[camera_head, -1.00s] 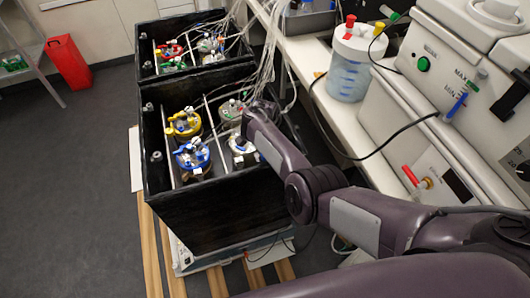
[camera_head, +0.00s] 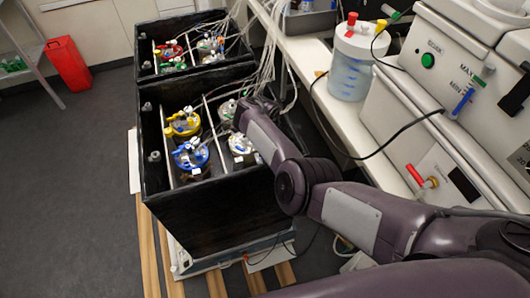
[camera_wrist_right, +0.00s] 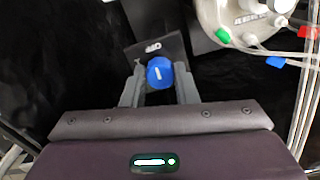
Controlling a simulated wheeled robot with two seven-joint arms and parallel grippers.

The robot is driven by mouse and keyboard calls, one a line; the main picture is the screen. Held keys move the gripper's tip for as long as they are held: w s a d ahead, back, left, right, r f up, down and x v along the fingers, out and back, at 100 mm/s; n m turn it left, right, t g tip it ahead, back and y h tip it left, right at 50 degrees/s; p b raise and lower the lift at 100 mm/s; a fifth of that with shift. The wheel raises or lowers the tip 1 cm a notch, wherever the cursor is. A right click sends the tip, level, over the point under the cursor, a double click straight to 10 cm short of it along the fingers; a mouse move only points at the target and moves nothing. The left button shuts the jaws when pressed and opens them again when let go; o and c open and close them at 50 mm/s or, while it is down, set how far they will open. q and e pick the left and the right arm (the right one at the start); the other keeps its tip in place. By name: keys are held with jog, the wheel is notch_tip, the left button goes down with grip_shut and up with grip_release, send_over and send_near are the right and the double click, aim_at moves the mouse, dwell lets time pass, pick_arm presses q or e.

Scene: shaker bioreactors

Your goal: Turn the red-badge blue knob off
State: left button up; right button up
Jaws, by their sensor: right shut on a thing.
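The blue knob (camera_wrist_right: 159,72) shows in the right wrist view as a round blue cap with a short white mark pointing roughly up and down. It sits on a black surface just below a dark plate lettered OFF (camera_wrist_right: 153,46). No red badge is visible beside it. My right gripper (camera_wrist_right: 160,85) is shut on the knob, one grey finger on each side. In the head view my right arm reaches from the right to the right wall of the near black box; its fingers and the knob are hidden there. My left gripper is out of view.
The near black box (camera_head: 215,215) holds several lidded vessels, including a yellow-topped one (camera_head: 183,122) and a blue-topped one (camera_head: 191,154). Tubes hang over its right side. A bench with a clear bottle (camera_head: 352,68) and machines stands right.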

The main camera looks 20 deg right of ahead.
dwell(0.4)
jog(key=o, duration=1)
jog(key=shift+r+p, duration=1)
jog(key=shift+r, duration=2.9)
